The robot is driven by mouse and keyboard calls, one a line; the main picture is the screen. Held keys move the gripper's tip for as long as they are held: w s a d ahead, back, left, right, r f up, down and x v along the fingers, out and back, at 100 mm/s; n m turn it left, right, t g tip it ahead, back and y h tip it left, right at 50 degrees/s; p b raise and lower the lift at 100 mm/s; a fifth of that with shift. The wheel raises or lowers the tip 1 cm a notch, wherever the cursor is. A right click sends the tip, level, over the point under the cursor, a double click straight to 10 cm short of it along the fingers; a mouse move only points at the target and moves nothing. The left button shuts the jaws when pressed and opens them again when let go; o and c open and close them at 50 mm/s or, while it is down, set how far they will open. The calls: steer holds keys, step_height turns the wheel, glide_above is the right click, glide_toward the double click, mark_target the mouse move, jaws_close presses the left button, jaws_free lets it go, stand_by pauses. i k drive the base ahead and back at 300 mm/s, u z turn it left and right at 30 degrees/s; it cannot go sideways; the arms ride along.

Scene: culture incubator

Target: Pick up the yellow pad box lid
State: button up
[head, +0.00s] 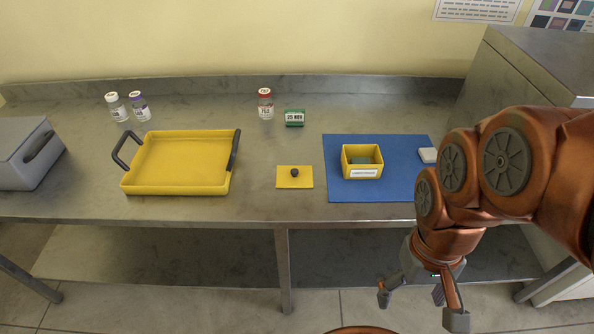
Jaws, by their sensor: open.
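The yellow pad box lid (307,183) lies flat on the metal bench, with a dark round knob at its middle. The open yellow box (362,173) with a white label stands to its right on a blue mat (398,187); something green is inside it. My gripper (424,298) is open and empty, hanging in front of the bench's front edge, below and to the right of the lid in the picture. It is well apart from the lid.
A yellow tray (180,165) with dark handles stands left of the lid. Vials (265,104) and a green date block (294,118) stand behind. A pale block (428,155) lies on the mat. A grey box (25,155) is at far left, a steel cabinet (530,75) at right.

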mark_target(287, 176)
steer(key=u, duration=3.9)
steer(key=k, duration=0.65)
steer(key=z, duration=1.45)
